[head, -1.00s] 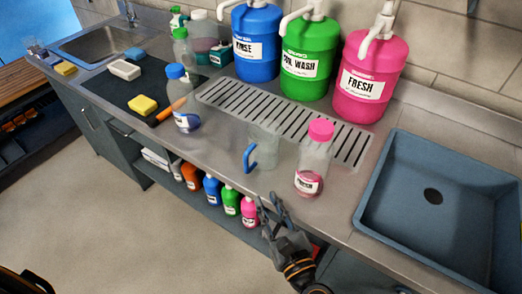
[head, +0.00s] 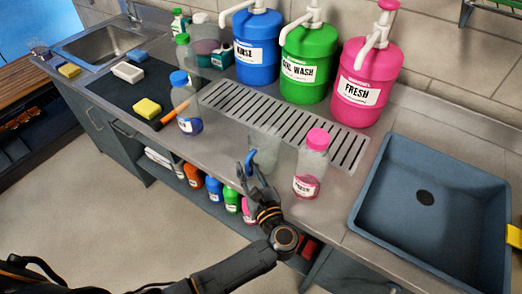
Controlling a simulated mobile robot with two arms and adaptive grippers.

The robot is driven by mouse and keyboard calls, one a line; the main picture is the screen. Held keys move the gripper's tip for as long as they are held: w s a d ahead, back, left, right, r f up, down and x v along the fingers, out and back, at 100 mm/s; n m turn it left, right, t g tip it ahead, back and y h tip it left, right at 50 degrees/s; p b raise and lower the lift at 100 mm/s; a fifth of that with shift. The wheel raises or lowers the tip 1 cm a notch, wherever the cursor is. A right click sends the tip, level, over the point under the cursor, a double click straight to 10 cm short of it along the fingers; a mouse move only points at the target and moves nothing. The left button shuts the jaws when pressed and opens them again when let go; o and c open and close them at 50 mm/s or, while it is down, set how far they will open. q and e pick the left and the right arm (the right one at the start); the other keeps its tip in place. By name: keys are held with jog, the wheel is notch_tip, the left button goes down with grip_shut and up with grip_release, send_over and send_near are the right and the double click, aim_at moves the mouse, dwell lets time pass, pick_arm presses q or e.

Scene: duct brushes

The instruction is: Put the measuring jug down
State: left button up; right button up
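The clear measuring jug (head: 265,148) stands upright on the steel counter, at the front edge of the slotted drain grate. Its blue handle (head: 250,160) points toward the front left. My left gripper (head: 251,172) is at the handle, with its fingers around the handle's lower part. The fingers and handle overlap, so I cannot tell whether they are closed on it. My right gripper is not in view.
A pink-capped bottle (head: 311,165) stands close to the right of the jug. A blue-capped bottle (head: 185,105) stands to the left. The drain grate (head: 285,118) lies behind, with blue, green and pink (head: 366,80) dispensers beyond. A blue-grey basin (head: 425,215) is at the right.

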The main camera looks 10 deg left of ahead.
pick_arm(q)
jog(key=shift+w+a, duration=0.2)
jog(key=shift+w, duration=0.05)
grip_shut()
